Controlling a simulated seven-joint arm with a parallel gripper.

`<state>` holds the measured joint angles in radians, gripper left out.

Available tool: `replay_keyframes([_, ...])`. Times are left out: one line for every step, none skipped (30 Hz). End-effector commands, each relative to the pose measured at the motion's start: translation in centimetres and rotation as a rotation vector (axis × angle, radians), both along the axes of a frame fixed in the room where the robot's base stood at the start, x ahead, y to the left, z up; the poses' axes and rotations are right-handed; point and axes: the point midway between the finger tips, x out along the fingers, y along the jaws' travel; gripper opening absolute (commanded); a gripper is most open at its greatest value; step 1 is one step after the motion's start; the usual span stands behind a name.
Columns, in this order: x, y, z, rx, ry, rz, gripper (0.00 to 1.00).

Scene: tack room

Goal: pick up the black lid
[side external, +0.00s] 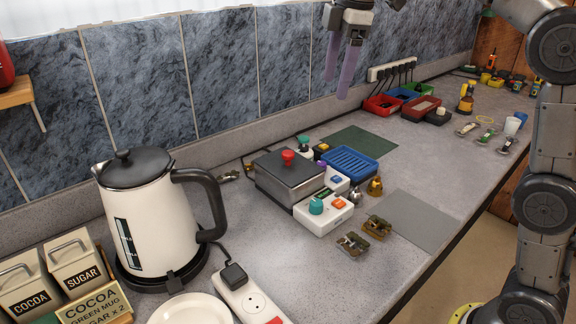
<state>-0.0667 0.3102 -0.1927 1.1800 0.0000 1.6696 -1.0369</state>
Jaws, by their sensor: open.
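A black lid (134,168) with a small knob sits on top of a cream kettle (152,228) at the left of the side external view. The kettle stands upright on its black base, with its black handle on the right. My gripper (337,88) hangs high at the top middle, well right of the lid. Its two purple fingers point down, apart and empty. The top of the gripper is cut off by the frame edge.
Cocoa and sugar canisters (75,262) stand left of the kettle. A power strip (250,301) and white plate (190,310) lie in front. A metal box with a red knob (288,158), switch boxes and a blue tray (348,164) fill the middle. A grey mat (412,220) is bare.

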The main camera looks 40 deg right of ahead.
Motion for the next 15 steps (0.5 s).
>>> replay_keyframes([2.0,0.4,-1.1,-0.004,0.024,0.024,0.72])
replay_keyframes([3.0,0.6,-1.6,-0.006,0.034,0.034,0.72])
replay_keyframes([4.3,0.9,-2.4,-0.009,0.049,0.045,0.72])
replay_keyframes([5.2,1.1,-3.1,-0.009,0.059,0.05,0.72])
replay_keyframes([6.0,1.3,-3.8,-0.01,0.068,0.053,0.72])
replay_keyframes([7.1,1.5,-4.8,-0.011,0.079,0.056,0.72])
replay_keyframes([7.8,1.7,-5.5,-0.011,0.087,0.057,0.72])
replay_keyframes([8.4,1.8,-6.3,-0.012,0.094,0.059,0.72])
replay_keyframes([9.0,2.0,-7.2,-0.013,0.108,0.061,0.72])
replay_keyframes([9.4,2.2,-8.0,-0.013,0.119,0.063,0.72])
replay_keyframes([9.7,2.3,-8.7,-0.014,0.131,0.064,0.72])
replay_keyframes([10.0,2.4,-9.5,-0.015,0.145,0.066,0.72])
replay_keyframes([10.1,2.5,-10.0,-0.016,0.156,0.067,0.72])
replay_keyframes([10.2,2.5,-10.4,-0.017,0.163,0.068,0.72])
replay_keyframes([10.2,2.6,-10.9,-0.017,0.171,0.068,0.72])
